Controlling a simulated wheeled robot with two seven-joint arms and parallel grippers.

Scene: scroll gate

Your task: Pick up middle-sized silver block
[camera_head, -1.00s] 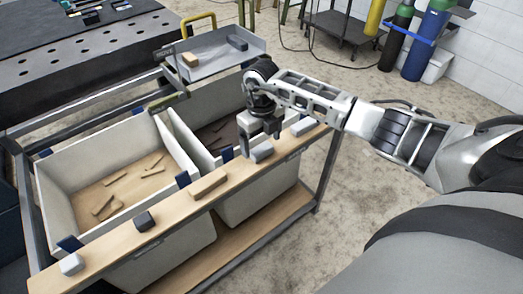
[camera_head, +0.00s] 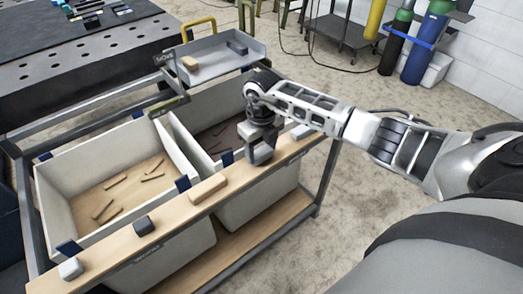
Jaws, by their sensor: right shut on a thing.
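My right gripper (camera_head: 261,156) points down over the front wooden ledge (camera_head: 175,214) and is shut on a silver block (camera_head: 263,153). The fingers cover most of this block, and it is at or very near the ledge surface; I cannot tell if it touches. Another silver block (camera_head: 302,131) lies further right on the ledge, partly behind my arm. A smaller silver block (camera_head: 70,268) lies at the ledge's near left end. My left gripper is not in view.
A dark block (camera_head: 144,225) and a wooden block (camera_head: 207,188) lie on the ledge. Behind it are two grey bins, the left one (camera_head: 85,165) holding wooden pieces. A raised grey tray (camera_head: 215,62) holds a wooden and a dark block. Blue clips stand along the bin edge.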

